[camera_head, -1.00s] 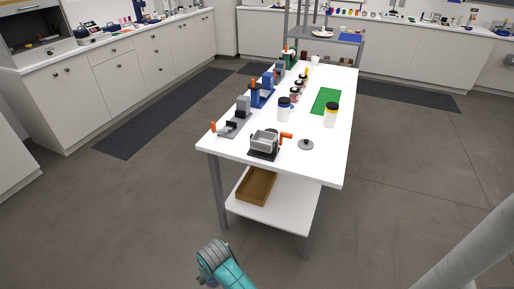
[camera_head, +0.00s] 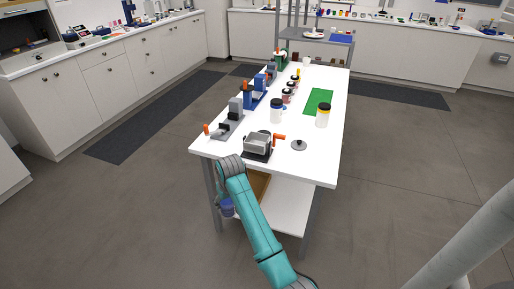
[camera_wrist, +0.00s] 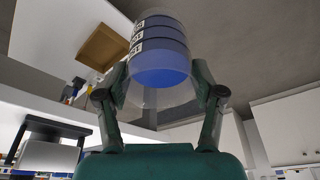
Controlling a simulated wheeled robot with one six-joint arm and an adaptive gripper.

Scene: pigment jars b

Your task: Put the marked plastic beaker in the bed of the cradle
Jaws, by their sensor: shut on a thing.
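The marked plastic beaker (camera_wrist: 162,66) is clear, with dark rings, white labels and blue at one end. In the wrist view it sits between both fingers of my gripper (camera_wrist: 160,88), which is shut on it. In the head view the beaker (camera_head: 227,208) shows small and blue below the end of my arm, off the table's front-left edge. I cannot tell for sure which fixture is the cradle. A grey open-topped unit with an orange handle (camera_head: 258,144) stands at the table's front. A grey fixture with an upright block (camera_head: 234,112) stands behind it to the left.
The white table (camera_head: 310,168) also holds blue fixtures (camera_head: 253,98) on its left side, a white jar (camera_head: 276,113), a yellow-banded jar (camera_head: 322,117), a grey lid (camera_head: 299,144) and a green mat (camera_head: 318,101). Its right front is clear. A lower shelf (camera_head: 287,210) lies beneath.

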